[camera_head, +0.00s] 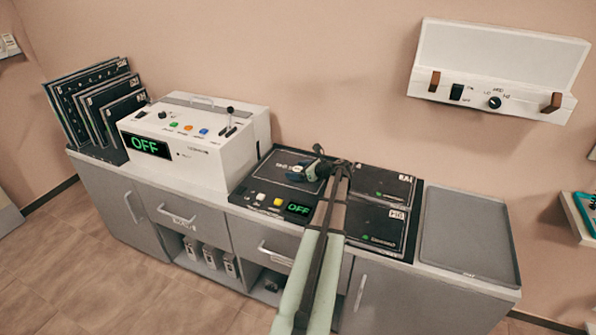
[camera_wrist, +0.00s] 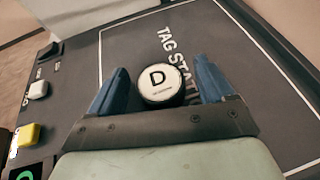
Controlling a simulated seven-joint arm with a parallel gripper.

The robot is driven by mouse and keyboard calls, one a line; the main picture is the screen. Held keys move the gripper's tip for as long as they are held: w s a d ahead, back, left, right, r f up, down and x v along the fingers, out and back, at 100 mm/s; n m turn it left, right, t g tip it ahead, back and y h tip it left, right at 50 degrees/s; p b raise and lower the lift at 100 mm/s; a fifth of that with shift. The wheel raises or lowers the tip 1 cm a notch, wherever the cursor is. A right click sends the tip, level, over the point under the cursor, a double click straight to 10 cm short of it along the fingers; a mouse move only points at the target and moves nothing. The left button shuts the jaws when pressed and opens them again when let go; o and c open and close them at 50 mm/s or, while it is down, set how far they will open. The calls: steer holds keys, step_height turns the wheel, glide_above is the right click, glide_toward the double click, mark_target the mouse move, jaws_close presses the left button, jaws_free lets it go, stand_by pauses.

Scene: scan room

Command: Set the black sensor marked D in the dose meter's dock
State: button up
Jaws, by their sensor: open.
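The black sensor marked D (camera_wrist: 160,86) has a round white top with a black D. In the wrist view it stands on the dark plate of the tag station (camera_wrist: 85,90), between the two blue fingers. My gripper (camera_wrist: 160,68) is open, with a finger on each side of the sensor and a visible gap at least on the right. In the head view my gripper (camera_head: 318,168) is over the tag station (camera_head: 262,187) and hides the sensor. I cannot make out which thing is the dose meter, or its dock.
A white console (camera_head: 190,140) with an OFF display stands left of the tag station. Black plates (camera_head: 90,100) stand at the far left. Flat black panels (camera_head: 385,183) lie to the right, then an empty grey tray (camera_head: 465,232). A white wall unit (camera_head: 495,65) hangs above.

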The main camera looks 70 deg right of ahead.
steer(key=shift+r, duration=0.1)
steer(key=shift+s+r, duration=0.15)
steer(key=shift+s, duration=0.1)
steer(key=v, duration=1.1)
steer(key=shift+s+a+r, duration=0.1)
steer(key=shift+s+a, duration=0.05)
steer(key=shift+s, duration=0.05)
